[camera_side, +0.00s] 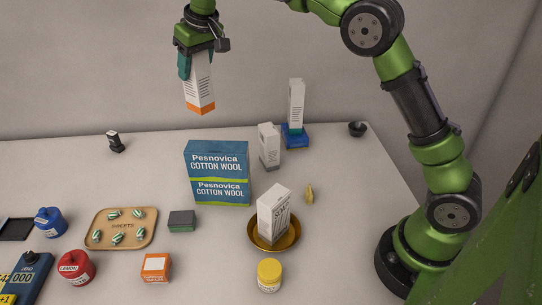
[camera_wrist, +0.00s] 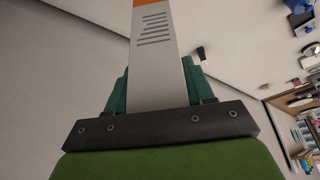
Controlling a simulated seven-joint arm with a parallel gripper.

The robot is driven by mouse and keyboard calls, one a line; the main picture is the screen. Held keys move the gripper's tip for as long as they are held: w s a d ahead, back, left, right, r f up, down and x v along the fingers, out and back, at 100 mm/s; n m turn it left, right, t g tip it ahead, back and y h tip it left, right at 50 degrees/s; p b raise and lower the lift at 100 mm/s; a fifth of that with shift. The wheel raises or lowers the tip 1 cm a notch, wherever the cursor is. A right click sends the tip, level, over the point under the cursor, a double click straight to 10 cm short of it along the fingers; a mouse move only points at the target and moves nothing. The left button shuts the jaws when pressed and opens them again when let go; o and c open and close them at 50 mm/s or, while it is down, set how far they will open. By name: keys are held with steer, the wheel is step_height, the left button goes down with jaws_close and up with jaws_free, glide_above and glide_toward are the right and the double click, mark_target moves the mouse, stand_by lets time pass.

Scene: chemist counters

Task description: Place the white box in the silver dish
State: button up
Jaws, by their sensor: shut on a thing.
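My gripper (camera_side: 197,68) is shut on a tall white box with an orange end (camera_side: 199,86), held upright high above the back left of the counter. In the wrist view the white box (camera_wrist: 158,75) stands between the teal fingers, its orange end away from my gripper. Another white box (camera_side: 273,214) stands tilted in a round gold-brown dish (camera_side: 290,243) at the front right. No dish that looks silver shows; a small dark bowl (camera_side: 357,129) sits at the back right.
A blue cotton wool pack (camera_side: 217,174) stands mid-counter, with a white carton (camera_side: 269,147) and a white box on a blue base (camera_side: 296,104) to its right. A tray of sweets (camera_side: 121,229), a yellow-lidded jar (camera_side: 269,275) and an orange box (camera_side: 155,267) are in front.

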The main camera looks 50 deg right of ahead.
mark_target(212, 103)
step_height(212, 103, down, 19)
steer(key=shift+f, duration=0.2)
stand_by(0.4)
steer(key=shift+f, duration=0.15)
steer(key=o, duration=1.1)
steer(key=v, duration=1.2)
steer(key=s+d+r+m+t+y, duration=0.15)
steer(key=s+r, duration=0.25)
steer(key=s, duration=0.7)
steer(key=s+d+r+m+t, duration=0.1)
steer(key=s+d+r, duration=0.15)
steer(key=s, duration=0.75)
steer(key=s+f+m, duration=0.1)
steer(key=s+f, duration=0.1)
steer(key=s, duration=0.6)
steer(key=shift+s+a, duration=0.15)
steer(key=shift+a, duration=0.3)
